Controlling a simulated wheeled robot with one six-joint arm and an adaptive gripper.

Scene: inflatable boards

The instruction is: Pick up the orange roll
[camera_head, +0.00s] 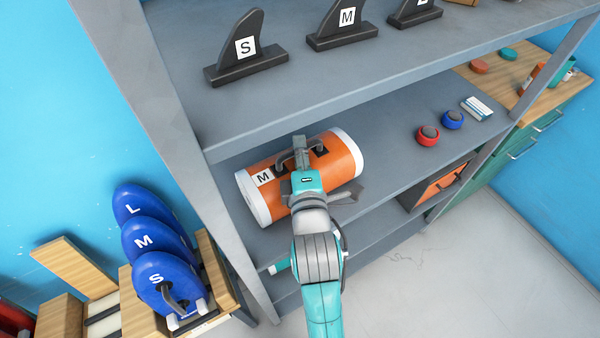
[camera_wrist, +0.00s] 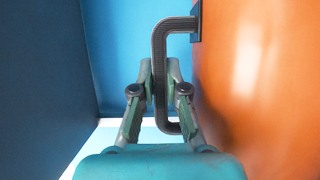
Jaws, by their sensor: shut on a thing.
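The orange roll (camera_head: 338,160) has white ends and an "M" label. It lies on the middle shelf (camera_head: 385,145) of the grey rack in the head view. In the wrist view its orange side (camera_wrist: 262,80) fills the right. A dark handle (camera_wrist: 160,50) stands out from the roll. My gripper (camera_head: 300,146) reaches over the roll from the front. In the wrist view my gripper (camera_wrist: 158,85) has its two fingers on either side of the handle's bar, shut on it. My arm hides part of the roll's middle.
Black fins (camera_head: 248,48) marked S and M stand on the shelf above, close over the roll. Red (camera_head: 428,135) and blue (camera_head: 452,120) round items sit to the right on the roll's shelf. Blue boards (camera_head: 165,280) stand at lower left. The floor (camera_head: 480,270) at right is clear.

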